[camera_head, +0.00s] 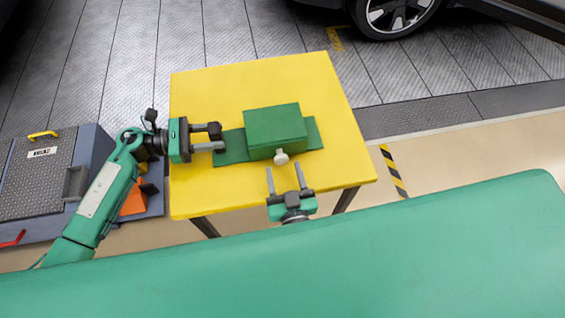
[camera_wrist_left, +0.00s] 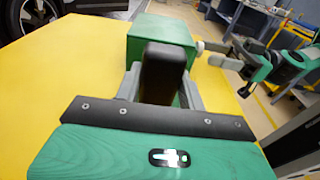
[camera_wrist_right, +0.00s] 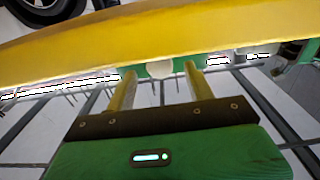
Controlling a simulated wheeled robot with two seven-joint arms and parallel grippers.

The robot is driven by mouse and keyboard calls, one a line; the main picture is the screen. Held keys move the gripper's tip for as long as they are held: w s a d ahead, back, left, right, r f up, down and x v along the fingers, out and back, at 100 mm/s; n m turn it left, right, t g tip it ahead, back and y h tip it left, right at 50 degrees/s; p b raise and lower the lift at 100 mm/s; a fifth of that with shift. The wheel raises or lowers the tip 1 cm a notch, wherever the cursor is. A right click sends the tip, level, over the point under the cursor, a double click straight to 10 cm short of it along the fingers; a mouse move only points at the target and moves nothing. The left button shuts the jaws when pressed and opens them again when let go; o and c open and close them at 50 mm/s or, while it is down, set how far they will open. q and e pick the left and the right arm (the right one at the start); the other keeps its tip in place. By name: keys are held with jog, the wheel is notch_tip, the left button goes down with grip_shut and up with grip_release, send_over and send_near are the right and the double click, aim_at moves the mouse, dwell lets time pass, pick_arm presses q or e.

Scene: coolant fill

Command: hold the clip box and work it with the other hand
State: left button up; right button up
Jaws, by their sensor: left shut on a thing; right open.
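The green clip box (camera_head: 275,130) sits on a flat green base plate (camera_head: 232,150) on the yellow table. A pale knob (camera_head: 282,158) sticks out of the box's near side. In the right wrist view the knob (camera_wrist_right: 160,68) shows between and beyond the two fingers (camera_wrist_right: 160,88).
The yellow table (camera_head: 220,95) has free room behind and left of the box. A grey-blue case (camera_head: 90,160) stands on the floor left of the table. A car wheel (camera_head: 395,12) is at the back right. A striped floor marking (camera_head: 393,170) lies right of the table.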

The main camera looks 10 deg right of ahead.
jog(key=s, duration=0.9)
jog(key=shift+w, duration=0.1)
pick_arm(q)
jog(key=o, duration=1)
jog(key=shift+c, duration=0.2)
jog(key=shift+a, duration=0.1)
